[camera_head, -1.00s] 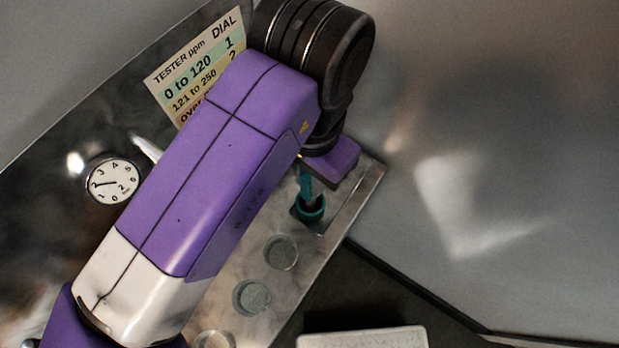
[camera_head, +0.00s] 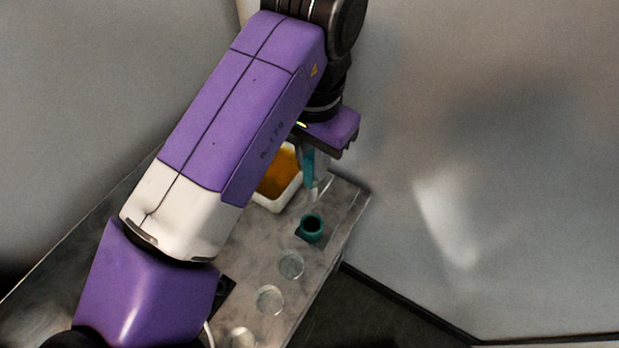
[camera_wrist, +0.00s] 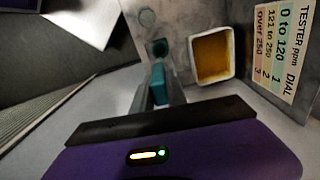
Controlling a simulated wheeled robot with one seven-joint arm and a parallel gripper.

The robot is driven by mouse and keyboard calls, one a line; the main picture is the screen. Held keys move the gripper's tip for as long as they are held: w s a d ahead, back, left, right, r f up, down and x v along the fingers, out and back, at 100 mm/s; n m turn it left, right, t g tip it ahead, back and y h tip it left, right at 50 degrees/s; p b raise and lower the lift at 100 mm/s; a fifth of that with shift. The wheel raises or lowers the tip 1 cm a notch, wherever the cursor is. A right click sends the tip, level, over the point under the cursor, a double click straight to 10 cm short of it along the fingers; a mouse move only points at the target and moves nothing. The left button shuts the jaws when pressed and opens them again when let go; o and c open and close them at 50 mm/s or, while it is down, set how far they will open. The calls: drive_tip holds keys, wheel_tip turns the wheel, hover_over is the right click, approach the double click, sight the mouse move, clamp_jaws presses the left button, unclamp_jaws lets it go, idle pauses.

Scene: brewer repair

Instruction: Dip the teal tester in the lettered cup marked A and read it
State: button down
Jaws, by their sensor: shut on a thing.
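My gripper (camera_head: 314,182) points down over the counter and is shut on the teal tester (camera_head: 308,168). In the wrist view the tester (camera_wrist: 158,84) stands between the fingers. Its lower end is clear of the teal holder (camera_head: 311,228), a round socket whose dark opening shows in both views. Several round, clear cups stand in a row from the holder towards the front: one nearest the holder (camera_head: 291,264), a second (camera_head: 270,299) and a third (camera_head: 243,338) at the lower edge. I cannot read any letter on them, so I cannot tell which is A.
A white tray (camera_head: 262,201) with orange-brown contents stands behind the holder, partly hidden by my arm. A tester chart (camera_wrist: 285,45) in the wrist view lists 0 to 120 as dial 1, 121 to 250 as 2, over 250 as 3. Right of the counter is a dark gap.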

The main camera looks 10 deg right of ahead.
drive_tip(key=shift+r, duration=5)
drive_tip(key=shift+f, duration=0.1)
